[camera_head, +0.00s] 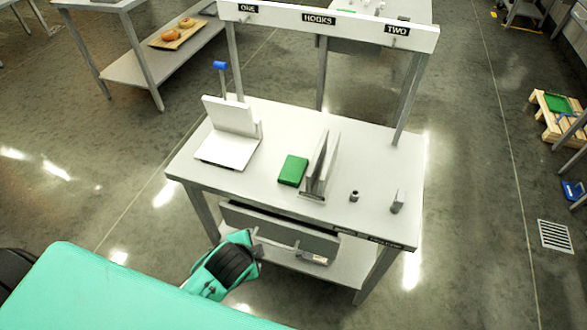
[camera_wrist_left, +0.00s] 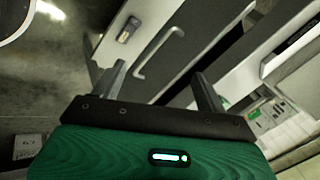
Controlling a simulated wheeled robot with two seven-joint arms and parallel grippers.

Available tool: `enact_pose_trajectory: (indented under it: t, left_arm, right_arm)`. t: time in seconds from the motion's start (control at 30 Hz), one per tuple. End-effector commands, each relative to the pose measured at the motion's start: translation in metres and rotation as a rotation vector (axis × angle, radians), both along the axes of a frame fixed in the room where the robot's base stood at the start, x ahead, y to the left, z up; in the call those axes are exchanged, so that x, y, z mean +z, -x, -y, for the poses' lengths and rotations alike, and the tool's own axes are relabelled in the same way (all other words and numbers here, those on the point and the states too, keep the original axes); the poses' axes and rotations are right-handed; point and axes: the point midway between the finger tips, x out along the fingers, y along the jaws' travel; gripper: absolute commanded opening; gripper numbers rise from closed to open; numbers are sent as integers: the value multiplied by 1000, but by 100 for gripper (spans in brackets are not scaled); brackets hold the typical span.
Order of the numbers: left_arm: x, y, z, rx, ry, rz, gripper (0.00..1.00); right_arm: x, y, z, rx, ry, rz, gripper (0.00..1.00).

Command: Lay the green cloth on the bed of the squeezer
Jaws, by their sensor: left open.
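The green cloth (camera_head: 293,170) looks like a thick folded block lying flat on the white table, left of two upright grey plates. The squeezer (camera_head: 228,152) stands at the table's left, with a flat white bed (camera_head: 222,153), a raised white plate (camera_head: 230,115) and a blue-tipped lever (camera_head: 219,65). Nothing is seen on its bed. My left gripper (camera_head: 258,246) is low in front of the table, by the drawer, well below the cloth. In the left wrist view my left gripper (camera_wrist_left: 159,70) is open and empty, its fingers pointing towards the drawer handle (camera_wrist_left: 160,50). My right gripper is not seen.
The upright plates (camera_head: 320,165) stand right of the cloth. A small dark cylinder (camera_head: 354,196) and a small grey block (camera_head: 397,202) lie further right. A drawer (camera_head: 280,227) sits under the tabletop (camera_head: 265,135). The overhead hook rail (camera_head: 320,20) spans the back. Tabletop between squeezer and cloth is clear.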

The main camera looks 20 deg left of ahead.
Motion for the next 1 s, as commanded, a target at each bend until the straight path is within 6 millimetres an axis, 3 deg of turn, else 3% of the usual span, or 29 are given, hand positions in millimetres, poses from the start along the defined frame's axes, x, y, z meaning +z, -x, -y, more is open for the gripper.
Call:
enact_pose_trajectory:
  t: [0.03,0.2,0.5,0.7,0.87,1.0]
  left_arm:
    - [15,-13,1,-122,-93,47,75]
    - [46,-52,9,-535,-462,177,75]
    - [72,-107,18,-1161,-1208,311,75]
    - [76,-122,18,-1368,-1521,322,75]
    - [74,-131,19,-1410,-1589,321,75]
    - [66,-153,20,-1409,-1588,320,75]
  right_arm:
    - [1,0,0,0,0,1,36]
    - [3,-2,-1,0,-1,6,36]
    - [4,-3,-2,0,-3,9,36]
    - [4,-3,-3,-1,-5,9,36]
    - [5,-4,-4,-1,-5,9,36]
    - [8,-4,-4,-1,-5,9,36]
